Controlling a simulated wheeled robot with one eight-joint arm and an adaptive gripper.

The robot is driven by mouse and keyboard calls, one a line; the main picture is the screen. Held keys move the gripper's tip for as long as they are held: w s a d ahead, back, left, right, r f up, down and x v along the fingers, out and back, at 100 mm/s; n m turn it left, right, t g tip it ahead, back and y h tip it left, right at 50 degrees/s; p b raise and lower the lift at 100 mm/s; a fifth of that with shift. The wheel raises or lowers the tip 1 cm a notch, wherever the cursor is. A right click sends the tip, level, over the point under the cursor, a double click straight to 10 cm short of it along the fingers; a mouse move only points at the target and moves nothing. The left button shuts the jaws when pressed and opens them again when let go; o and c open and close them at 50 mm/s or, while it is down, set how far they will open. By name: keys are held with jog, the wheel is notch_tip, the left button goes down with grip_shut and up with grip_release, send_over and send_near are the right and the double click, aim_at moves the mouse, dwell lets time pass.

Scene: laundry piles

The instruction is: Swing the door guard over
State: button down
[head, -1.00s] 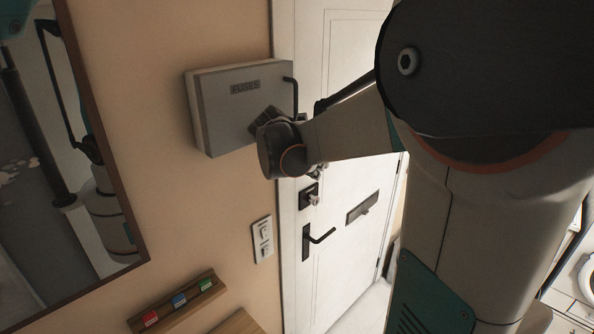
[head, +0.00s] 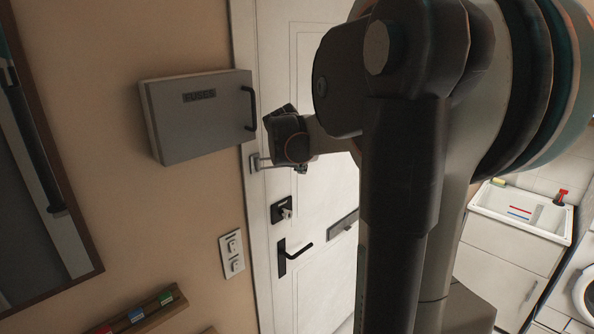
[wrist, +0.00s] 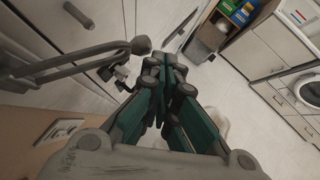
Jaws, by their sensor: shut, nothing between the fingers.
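The door guard (head: 260,162) is a small metal fitting at the left edge of the white door (head: 325,240), just below and right of the fuse box. In the wrist view the guard (wrist: 75,68) shows as a grey bar loop with a rounded knob at its end, left of the fingers. My gripper (wrist: 163,62) is shut and empty, its fingertips close to the right of that knob. Whether they touch it I cannot tell. In the head view my gripper (head: 300,167) is beside the guard, and my wrist partly hides the fingers and the guard's right part.
The grey fuse box (head: 200,115) with a black handle juts from the wall left of my wrist. Below are a lock with keys (head: 284,211), a black door lever (head: 296,256) and a switch plate (head: 231,254). A sink (head: 520,211) and washing machine (head: 585,290) stand right.

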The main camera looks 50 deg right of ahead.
jog(key=w+d, duration=0.2)
jog(key=w, duration=0.1)
jog(key=shift+d+b, duration=0.25)
jog(key=shift+b, duration=0.15)
jog(key=shift+w+d, duration=0.35)
jog(key=shift+w, duration=0.2)
jog(key=shift+w+d, duration=0.3)
jog(key=shift+w, duration=0.3)
jog(key=shift+a, duration=0.1)
